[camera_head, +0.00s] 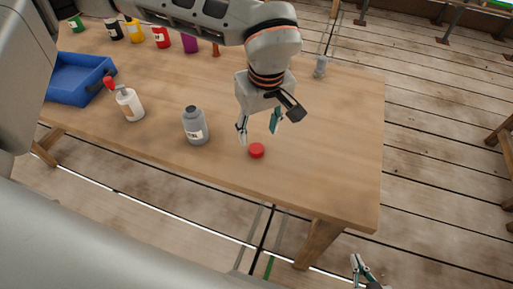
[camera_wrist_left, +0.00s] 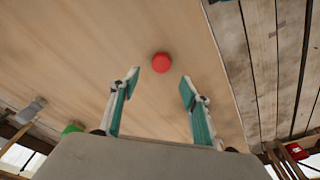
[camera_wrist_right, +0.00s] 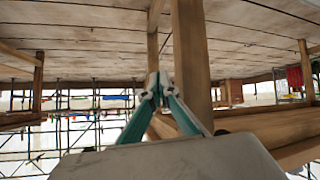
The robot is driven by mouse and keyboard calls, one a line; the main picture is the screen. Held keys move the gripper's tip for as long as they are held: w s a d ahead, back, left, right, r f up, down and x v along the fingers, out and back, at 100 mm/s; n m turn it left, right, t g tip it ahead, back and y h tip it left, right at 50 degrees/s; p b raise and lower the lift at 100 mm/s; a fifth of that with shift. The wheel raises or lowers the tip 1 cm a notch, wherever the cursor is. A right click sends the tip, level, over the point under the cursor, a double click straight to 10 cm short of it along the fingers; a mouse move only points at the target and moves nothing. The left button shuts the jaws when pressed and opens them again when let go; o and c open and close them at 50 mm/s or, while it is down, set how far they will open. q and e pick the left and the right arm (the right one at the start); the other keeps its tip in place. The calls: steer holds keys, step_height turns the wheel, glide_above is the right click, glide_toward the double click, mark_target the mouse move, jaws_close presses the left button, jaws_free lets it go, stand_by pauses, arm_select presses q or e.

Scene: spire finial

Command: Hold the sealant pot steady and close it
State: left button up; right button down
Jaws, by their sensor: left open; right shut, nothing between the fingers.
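A grey pot (camera_head: 195,128) with a white label and a dark top stands upright near the front edge of the table. A round red cap (camera_head: 256,151) lies on the table to its right, and it also shows in the left wrist view (camera_wrist_left: 161,62). My left gripper (camera_head: 259,130) is open and points down just above and behind the cap, its fingers apart and empty. In the left wrist view the cap is beyond the fingertips (camera_wrist_left: 160,88). My right gripper (camera_head: 364,268) is shut and empty, low and in front of the table; its fingertips meet in the right wrist view (camera_wrist_right: 158,92).
A blue tray (camera_head: 78,82) lies at the left. Several coloured containers line the back, including a red one (camera_head: 161,38). A small grey object (camera_head: 320,67) stands back right. The table's right part is clear.

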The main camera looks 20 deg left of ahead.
mark_target(256, 148)
arm_select(q)
steer(key=shift+w+f, duration=0.1)
steer(key=shift+f, duration=0.75)
steer(key=shift+w+a+f+b, duration=0.1)
steer(key=shift+a+f+b, duration=0.05)
steer(key=shift+f, duration=1.2)
steer(key=shift+a+f+b, duration=0.15)
steer(key=shift+f, duration=1.15)
steer(key=c, duration=0.8)
